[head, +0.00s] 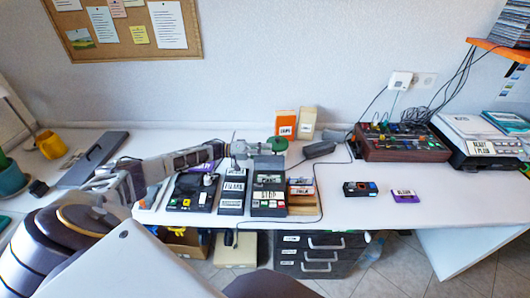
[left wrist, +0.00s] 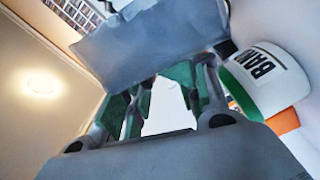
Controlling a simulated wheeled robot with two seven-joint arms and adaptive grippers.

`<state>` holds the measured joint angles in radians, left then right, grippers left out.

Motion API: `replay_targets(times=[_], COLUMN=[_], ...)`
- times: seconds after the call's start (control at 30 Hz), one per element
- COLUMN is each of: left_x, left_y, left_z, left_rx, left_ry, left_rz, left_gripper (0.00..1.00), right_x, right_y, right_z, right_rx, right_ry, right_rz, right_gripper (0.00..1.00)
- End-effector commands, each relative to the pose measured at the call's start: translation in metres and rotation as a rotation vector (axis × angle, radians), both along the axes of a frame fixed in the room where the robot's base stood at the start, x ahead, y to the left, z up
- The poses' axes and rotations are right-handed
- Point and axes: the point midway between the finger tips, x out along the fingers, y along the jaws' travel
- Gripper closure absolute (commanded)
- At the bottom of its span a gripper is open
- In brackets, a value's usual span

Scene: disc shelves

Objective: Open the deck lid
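Black box-shaped devices stand in a row on the white table in the head view: one with a dark top (head: 190,191), one labelled FILMS (head: 233,190) and a wider one with a large label (head: 268,196). I cannot tell for sure which is the deck, and no raised lid is clear. My left gripper (head: 266,149) is above the back of the wider device; contact cannot be made out. In the left wrist view its green-padded fingers (left wrist: 170,105) are apart with a pale gap between them. A grey-blue surface (left wrist: 150,42) lies across beyond them. My right gripper is not in view.
Orange (head: 285,123) and beige (head: 307,122) boxes stand behind the gripper. A brown-sided control box (head: 400,143) stands at back right. A small black device (head: 359,188) and purple item (head: 405,196) lie right. A labelled white cylinder (left wrist: 268,75) is beside the fingers.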

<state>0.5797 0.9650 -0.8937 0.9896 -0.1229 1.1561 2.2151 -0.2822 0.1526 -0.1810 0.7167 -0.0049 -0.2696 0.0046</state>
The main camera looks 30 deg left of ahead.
Motion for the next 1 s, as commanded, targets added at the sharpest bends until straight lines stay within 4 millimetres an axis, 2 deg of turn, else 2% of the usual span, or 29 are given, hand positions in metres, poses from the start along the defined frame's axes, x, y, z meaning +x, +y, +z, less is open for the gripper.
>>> replay_targets(times=[0.07,0.17,0.47,1.0], left_x=[0.0,0.0,-0.008,-0.048], left_y=[-0.001,0.0,0.014,0.078], left_z=[-0.001,-0.001,0.0,0.0], left_rx=[0.001,0.0,0.0,0.001], left_ry=[0.002,0.0,0.0,-0.001], left_rz=[-0.001,-0.001,0.001,0.002], left_gripper=[0.72,0.72,0.72,0.72], right_x=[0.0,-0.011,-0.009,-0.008], right_y=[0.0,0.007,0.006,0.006], right_z=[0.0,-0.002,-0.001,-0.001], right_rx=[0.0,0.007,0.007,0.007], right_ry=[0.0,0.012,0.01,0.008], right_rz=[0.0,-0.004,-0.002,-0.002], right_gripper=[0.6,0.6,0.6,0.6])
